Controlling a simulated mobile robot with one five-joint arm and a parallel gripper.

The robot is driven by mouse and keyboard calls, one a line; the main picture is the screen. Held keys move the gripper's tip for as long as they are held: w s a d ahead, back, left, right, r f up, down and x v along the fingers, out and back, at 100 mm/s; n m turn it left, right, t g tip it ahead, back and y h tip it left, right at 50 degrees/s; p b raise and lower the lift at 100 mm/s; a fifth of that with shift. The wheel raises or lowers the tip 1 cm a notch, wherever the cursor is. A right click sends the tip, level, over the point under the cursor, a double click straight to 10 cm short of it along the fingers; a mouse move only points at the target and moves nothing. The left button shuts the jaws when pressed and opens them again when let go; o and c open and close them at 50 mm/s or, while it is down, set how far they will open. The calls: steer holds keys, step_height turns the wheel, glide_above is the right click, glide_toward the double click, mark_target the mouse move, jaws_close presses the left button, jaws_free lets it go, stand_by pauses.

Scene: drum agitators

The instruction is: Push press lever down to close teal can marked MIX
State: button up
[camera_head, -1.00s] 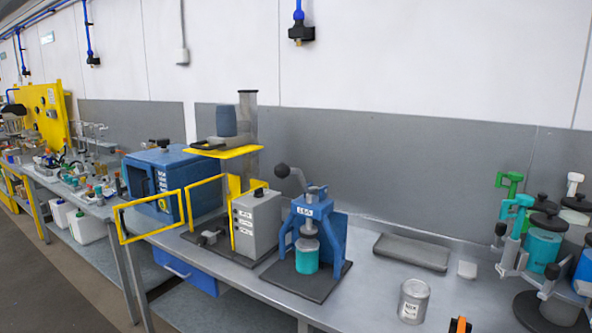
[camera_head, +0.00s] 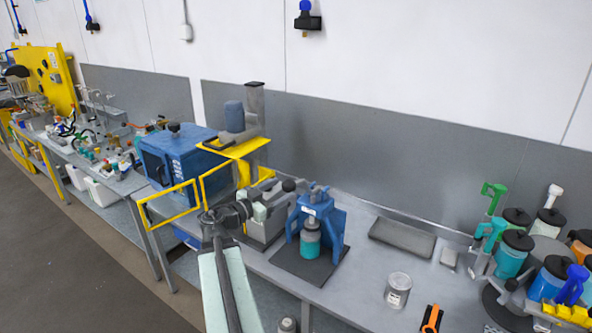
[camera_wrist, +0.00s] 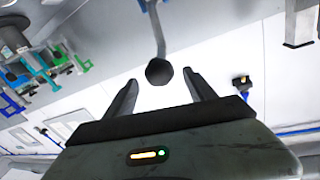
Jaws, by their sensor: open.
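The blue press (camera_head: 333,228) stands on a dark base plate on the bench. A teal can (camera_head: 311,246) sits upright under its ram; I cannot read a MIX mark on it. The press lever's dark ball knob (camera_head: 289,185) sticks out at the upper left of the press. My gripper (camera_head: 272,196) is open just left of the knob. In the wrist view the knob (camera_wrist: 159,71) and its rod lie ahead, in line with the gap between the open fingers of my gripper (camera_wrist: 161,84). Neither finger clearly touches it.
A grey box device with a yellow shelf (camera_head: 238,148) stands close behind my gripper. A blue cabinet (camera_head: 178,155) is further left.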

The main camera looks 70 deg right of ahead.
mark_target(296, 183)
steer(key=x, duration=0.7)
steer(key=shift+s+d+f, duration=0.15)
steer(key=shift+d, duration=0.2)
jaws_close()
steer(key=shift+a, duration=0.15)
